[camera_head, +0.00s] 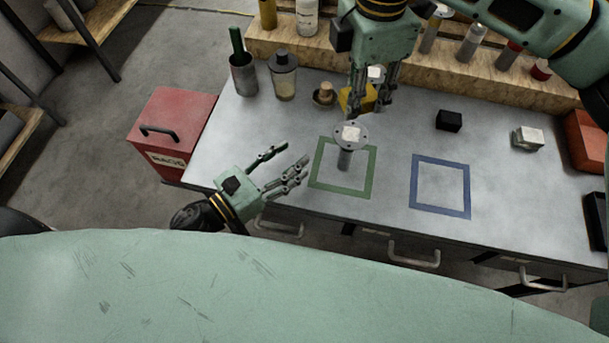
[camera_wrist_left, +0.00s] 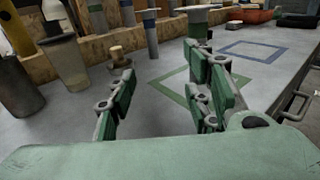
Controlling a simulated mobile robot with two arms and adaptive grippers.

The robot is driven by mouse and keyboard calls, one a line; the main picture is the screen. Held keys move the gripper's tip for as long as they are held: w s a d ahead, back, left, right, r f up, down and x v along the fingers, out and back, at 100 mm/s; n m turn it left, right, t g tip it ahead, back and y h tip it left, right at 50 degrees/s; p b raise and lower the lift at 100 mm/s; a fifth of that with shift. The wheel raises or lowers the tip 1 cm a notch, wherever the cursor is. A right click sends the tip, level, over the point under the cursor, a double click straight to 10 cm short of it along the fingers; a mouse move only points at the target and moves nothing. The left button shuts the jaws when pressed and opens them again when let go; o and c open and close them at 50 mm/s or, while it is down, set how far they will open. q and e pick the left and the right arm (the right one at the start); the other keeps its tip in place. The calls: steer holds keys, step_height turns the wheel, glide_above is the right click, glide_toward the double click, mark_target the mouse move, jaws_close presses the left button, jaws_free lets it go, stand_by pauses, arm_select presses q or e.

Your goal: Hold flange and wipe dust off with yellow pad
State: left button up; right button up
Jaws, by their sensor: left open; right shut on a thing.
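The grey flange (camera_head: 345,158) stands upright inside the green square (camera_head: 318,178), its round disc on top. A pale dusty patch (camera_head: 351,134) lies on the disc. The flange (camera_wrist_left: 196,24) also shows beyond the fingers in the left wrist view, partly hidden by them. My left gripper (camera_head: 292,158) is open and empty, to the left of the flange and apart from it. My right gripper (camera_head: 372,100) is shut on the yellow pad (camera_head: 357,98) and holds it behind and above the disc.
A blue square (camera_head: 414,185) to the right is empty. A black block (camera_head: 449,121) and a pale-topped block (camera_head: 527,138) sit at the right. A cup (camera_head: 243,75), a jar (camera_head: 284,75) and a small bowl (camera_head: 323,97) stand at the back left. A red box (camera_head: 172,125) adjoins the bench.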

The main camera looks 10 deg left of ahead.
arm_select(q)
steer(key=h, duration=0.1)
glide_toward(342, 151)
steer(key=shift+s+a+r, duration=0.15)
steer(key=shift+s, duration=0.1)
steer(key=shift+w+d, duration=0.1)
steer(key=shift+d, duration=0.15)
steer(key=x, duration=1.1)
steer(key=shift+w+d, duration=0.1)
steer(key=shift+w, duration=0.15)
jaws_close()
